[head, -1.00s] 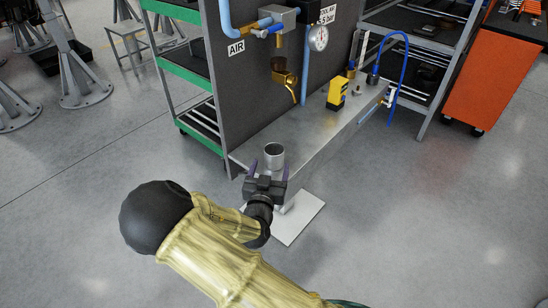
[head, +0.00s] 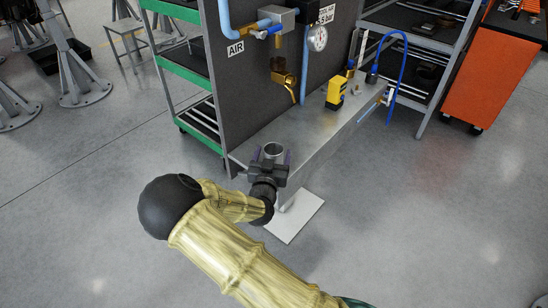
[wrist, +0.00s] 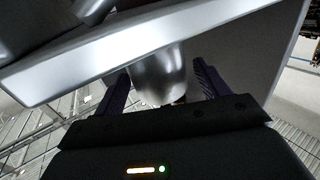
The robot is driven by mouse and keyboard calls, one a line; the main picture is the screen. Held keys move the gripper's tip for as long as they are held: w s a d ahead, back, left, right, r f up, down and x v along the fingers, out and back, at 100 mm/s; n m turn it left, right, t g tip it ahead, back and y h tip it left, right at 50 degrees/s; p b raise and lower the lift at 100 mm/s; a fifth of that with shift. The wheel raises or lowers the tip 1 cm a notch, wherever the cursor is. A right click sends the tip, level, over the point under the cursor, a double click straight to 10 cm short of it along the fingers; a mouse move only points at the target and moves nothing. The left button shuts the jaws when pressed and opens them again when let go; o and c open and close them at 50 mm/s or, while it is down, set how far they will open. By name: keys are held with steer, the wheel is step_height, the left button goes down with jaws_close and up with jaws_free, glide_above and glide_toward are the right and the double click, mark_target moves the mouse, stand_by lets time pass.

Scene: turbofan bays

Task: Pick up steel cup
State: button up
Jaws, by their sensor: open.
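The steel cup (head: 273,150) stands upright at the near left end of the grey metal shelf (head: 318,136). My gripper (head: 272,160) is open at the shelf's near end, with one purple finger on each side of the cup. In the wrist view, the cup (wrist: 158,75) sits between the two spread fingers (wrist: 160,88), and the fingers do not appear to press on it. The lower part of the cup is hidden behind my gripper in the head view.
A yellow device (head: 336,93) and a blue hose (head: 405,62) are farther right along the shelf. A brass tap (head: 284,78) hangs from the dark panel above. A green-edged rack (head: 190,71) stands at the left.

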steer(key=shift+s+a, duration=0.1)
steer(key=shift+c, duration=0.4)
steer(key=c, duration=1)
step_height(320, 180, up, 10)
steer(key=shift+d, duration=0.2)
